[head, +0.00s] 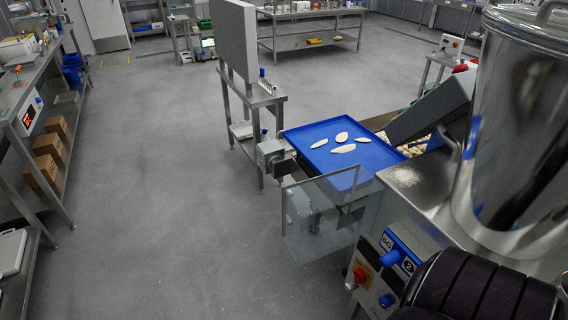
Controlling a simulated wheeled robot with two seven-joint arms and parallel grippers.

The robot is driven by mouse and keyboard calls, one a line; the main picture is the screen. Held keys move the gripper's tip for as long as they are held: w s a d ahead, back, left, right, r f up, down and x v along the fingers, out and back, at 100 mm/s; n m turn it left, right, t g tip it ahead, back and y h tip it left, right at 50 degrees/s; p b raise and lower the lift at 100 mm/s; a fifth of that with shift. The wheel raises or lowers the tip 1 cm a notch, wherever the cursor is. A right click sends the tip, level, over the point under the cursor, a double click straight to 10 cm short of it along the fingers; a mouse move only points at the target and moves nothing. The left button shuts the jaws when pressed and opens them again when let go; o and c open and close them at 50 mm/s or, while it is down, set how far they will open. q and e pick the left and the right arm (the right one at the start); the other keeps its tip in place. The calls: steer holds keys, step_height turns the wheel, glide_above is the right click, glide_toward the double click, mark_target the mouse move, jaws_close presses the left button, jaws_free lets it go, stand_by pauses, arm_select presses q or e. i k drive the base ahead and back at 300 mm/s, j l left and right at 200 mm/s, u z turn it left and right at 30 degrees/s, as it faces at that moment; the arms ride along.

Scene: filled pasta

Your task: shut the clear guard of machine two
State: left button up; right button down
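The clear guard (305,222) is a see-through panel with a thin metal top rail, at the centre right of the head view. It sticks out to the left from the front of the steel machine (430,195), below the near edge of a blue tray, and looks swung open. The guard's hinge is not clear to see. Neither of my grippers shows in this view.
The blue tray (318,132) holds several pale flat pieces behind the guard. A big steel hopper (515,130) stands at the right. A small steel stand with a grey upright panel (234,40) is behind. Grey floor (170,220) left of the guard is clear.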

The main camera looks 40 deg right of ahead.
mark_target(286, 190)
steer(key=i+j+z, duration=0.1)
steer(key=i+z, duration=0.35)
steer(key=i+j+z, duration=0.4)
steer(key=i+z, duration=0.2)
steer(key=z, duration=0.25)
steer(key=i+j+z, duration=0.15)
steer(key=z, duration=0.25)
steer(key=i+j+z, duration=0.2)
steer(key=z, duration=0.25)
steer(key=i+j+z, duration=0.1)
steer(key=z, duration=0.3)
steer(key=i+j+z, duration=0.1)
steer(key=j+z, duration=0.55)
steer(key=z, duration=0.2)
steer(key=i+j+z, duration=0.15)
steer(key=j+z, duration=0.6)
steer(key=i+j+z, duration=0.1)
steer(key=j+z, duration=0.25)
